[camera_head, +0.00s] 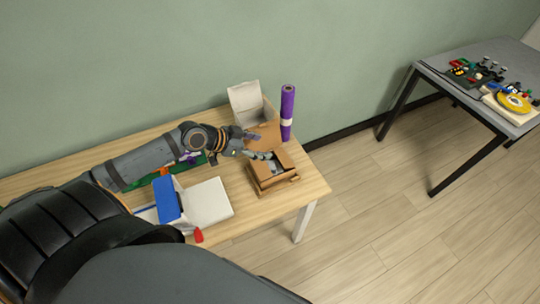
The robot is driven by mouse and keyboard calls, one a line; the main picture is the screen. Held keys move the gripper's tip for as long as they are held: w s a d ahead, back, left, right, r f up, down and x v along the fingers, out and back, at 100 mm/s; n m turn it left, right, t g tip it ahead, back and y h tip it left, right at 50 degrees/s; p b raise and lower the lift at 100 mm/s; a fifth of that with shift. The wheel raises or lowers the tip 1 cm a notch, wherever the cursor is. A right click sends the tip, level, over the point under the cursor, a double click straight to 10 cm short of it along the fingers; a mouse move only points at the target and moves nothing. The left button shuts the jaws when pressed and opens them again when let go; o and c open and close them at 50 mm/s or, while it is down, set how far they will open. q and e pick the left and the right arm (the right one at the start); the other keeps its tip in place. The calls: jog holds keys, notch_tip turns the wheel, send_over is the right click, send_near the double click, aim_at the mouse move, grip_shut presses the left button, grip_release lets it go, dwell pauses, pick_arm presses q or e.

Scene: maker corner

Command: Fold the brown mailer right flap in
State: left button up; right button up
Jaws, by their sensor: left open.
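The brown mailer (266,186) is a small open cardboard box near the right end of the wooden table. A raised brown flap (265,138) stands at its back, and a small flap (290,179) shows on its right side. Something grey lies inside, too small to name. My left gripper (262,147) is open at the mailer's back left, close to the raised flap. I cannot tell whether it touches the cardboard. My right gripper is not in view.
A purple roll (287,112) stands upright behind the mailer, beside an open white box (246,103). A blue and white item (200,203) lies at the left of the mailer. A grey table (460,88) with small parts stands far right, across open floor.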

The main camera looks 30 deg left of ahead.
aim_at(277, 154)
pick_arm(q)
jog(key=shift+d+r, duration=0.1)
jog(key=shift+r, duration=0.75)
jog(key=shift+c, duration=1.1)
jog(key=shift+w+r+g, duration=0.1)
jog(key=shift+w+g, duration=0.1)
jog(key=shift+g, duration=0.1)
jog(key=shift+c, duration=1.2)
jog(key=shift+w+f, duration=0.3)
jog(key=c, duration=0.5)
jog(key=shift+w+d+f+b, duration=0.1)
jog(key=shift+f+b, duration=0.05)
jog(key=shift+b, duration=0.25)
jog(key=shift+c, duration=1.1)
jog(key=x, duration=0.8)
jog(key=shift+w+d+f, duration=0.1)
jog(key=shift+w+d, duration=0.1)
jog(key=shift+w, duration=0.05)
grip_shut()
jog(key=f, duration=0.2)
jog(key=s+f, duration=0.1)
jog(key=shift+a+f, duration=0.15)
jog(key=shift+a, duration=0.25)
jog(key=shift+s+a+f, duration=0.15)
jog(key=shift+s+f, duration=0.05)
jog(key=shift+f, duration=0.1)
